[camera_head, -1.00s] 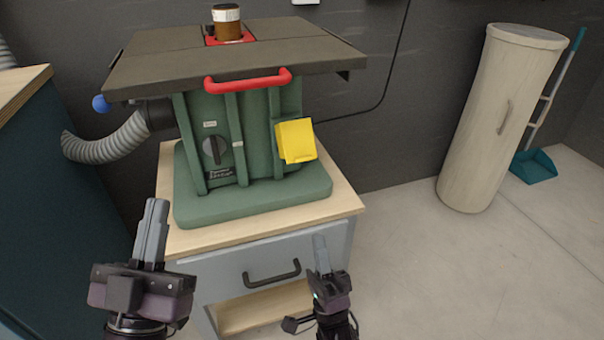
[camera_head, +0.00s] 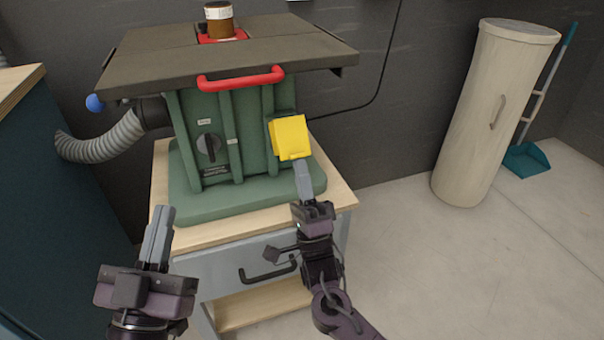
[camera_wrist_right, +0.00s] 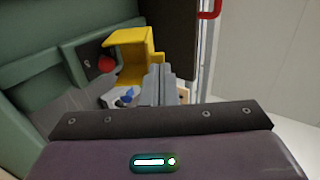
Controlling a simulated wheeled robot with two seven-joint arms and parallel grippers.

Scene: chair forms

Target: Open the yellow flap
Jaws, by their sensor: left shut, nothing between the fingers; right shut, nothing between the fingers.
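The yellow flap (camera_head: 289,137) is on the right side of the green machine's front in the head view. In the right wrist view the yellow flap (camera_wrist_right: 133,52) stands out from the green body, with a red round button (camera_wrist_right: 106,64) beside it. My right gripper (camera_head: 302,168) is shut and empty, its fingertips just below the flap's lower edge. In the right wrist view its fingers (camera_wrist_right: 158,75) reach the flap's lower right edge; I cannot tell if they touch. My left gripper (camera_head: 160,215) is shut and empty, low in front of the cabinet.
The green machine (camera_head: 245,190) has a dark table top (camera_head: 150,60) with a red handle (camera_head: 240,79) at its front. It stands on a wooden-topped cabinet (camera_head: 345,193). A grey hose (camera_head: 100,145) is at left. A tall beige cylinder (camera_head: 490,110) stands at right on open floor.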

